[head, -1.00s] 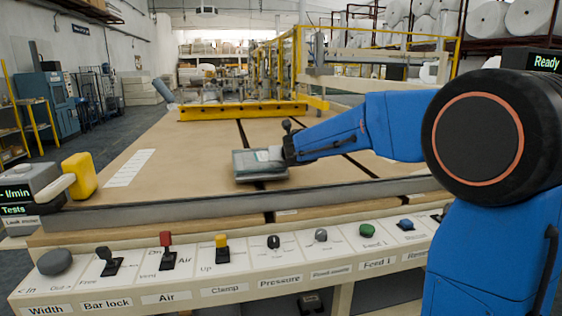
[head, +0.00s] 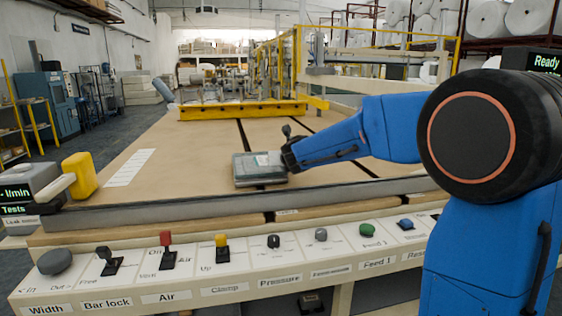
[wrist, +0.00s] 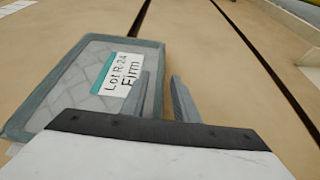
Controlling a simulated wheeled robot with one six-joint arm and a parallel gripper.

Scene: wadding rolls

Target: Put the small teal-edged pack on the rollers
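The small pack (head: 247,172) is a flat grey-green pad near the table's front. In the wrist view the pack (wrist: 65,98) fills the left side; its white label with a teal edge reads "Lot R-24 Firm". My gripper (head: 288,156) is at the pack's right side in the head view. In the wrist view my gripper (wrist: 160,85) has its two fingers apart; the left finger overlaps the pack's right part and the right finger is beyond its edge. Whether either finger touches the pack is unclear. I cannot clearly make out the rollers.
The brown table (head: 190,145) has dark slots and wide clear areas. A yellow bar (head: 243,110) crosses its back. A grey rail (head: 150,212) runs along the front, above a panel of levers and knobs (head: 222,246). A yellow block (head: 80,175) stands at left.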

